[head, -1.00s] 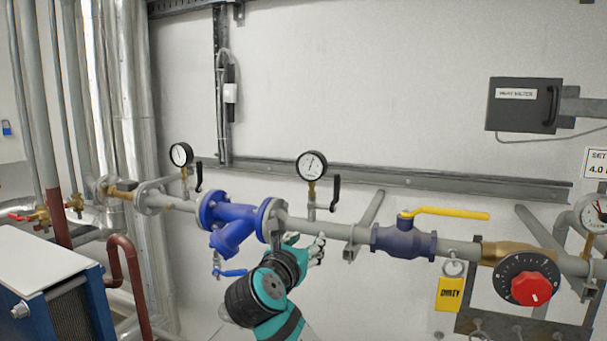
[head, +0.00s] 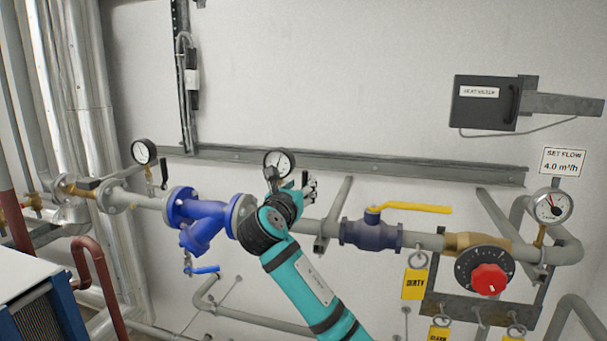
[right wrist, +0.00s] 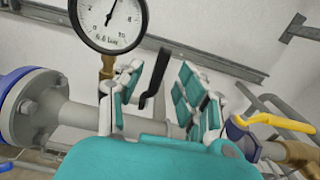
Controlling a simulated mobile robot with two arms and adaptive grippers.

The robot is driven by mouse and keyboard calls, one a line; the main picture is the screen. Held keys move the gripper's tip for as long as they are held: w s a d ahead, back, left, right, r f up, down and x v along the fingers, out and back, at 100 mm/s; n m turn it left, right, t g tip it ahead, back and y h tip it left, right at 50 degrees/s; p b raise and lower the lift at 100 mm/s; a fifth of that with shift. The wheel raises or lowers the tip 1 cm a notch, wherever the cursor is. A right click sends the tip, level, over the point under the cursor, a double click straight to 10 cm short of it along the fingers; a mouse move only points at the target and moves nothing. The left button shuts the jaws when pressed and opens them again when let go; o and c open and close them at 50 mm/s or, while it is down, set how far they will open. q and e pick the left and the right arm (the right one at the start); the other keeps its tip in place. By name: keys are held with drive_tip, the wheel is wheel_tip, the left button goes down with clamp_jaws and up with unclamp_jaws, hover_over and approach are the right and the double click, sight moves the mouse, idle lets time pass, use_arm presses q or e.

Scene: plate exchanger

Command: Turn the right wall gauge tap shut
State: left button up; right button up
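The right wall gauge (head: 279,163) has a round white dial and sits above the grey pipe, right of the blue strainer. Its tap has a black lever (right wrist: 157,76) that stands nearly upright beside the brass stem (right wrist: 107,66). My right gripper (right wrist: 161,72) is open, with its fingers on either side of the lever. I see gaps between the lever and the fingers in the right wrist view. In the head view my right gripper (head: 310,188) is just below the gauge and hides its stem and most of the tap. My left gripper is not in view.
A left gauge (head: 144,152) with its own black lever stands beyond the blue strainer (head: 200,218). Right of my gripper are a blue valve with a yellow handle (head: 409,208) and a red knob (head: 489,279). A steel rail (head: 400,168) runs along the wall behind.

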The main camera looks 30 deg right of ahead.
sight(304, 182)
drive_tip(key=shift+p+x, duration=0.35)
drive_tip(key=shift+x, duration=0.85)
drive_tip(key=shift+w+d, duration=0.3)
drive_tip(key=shift+d, duration=0.1)
clamp_jaws()
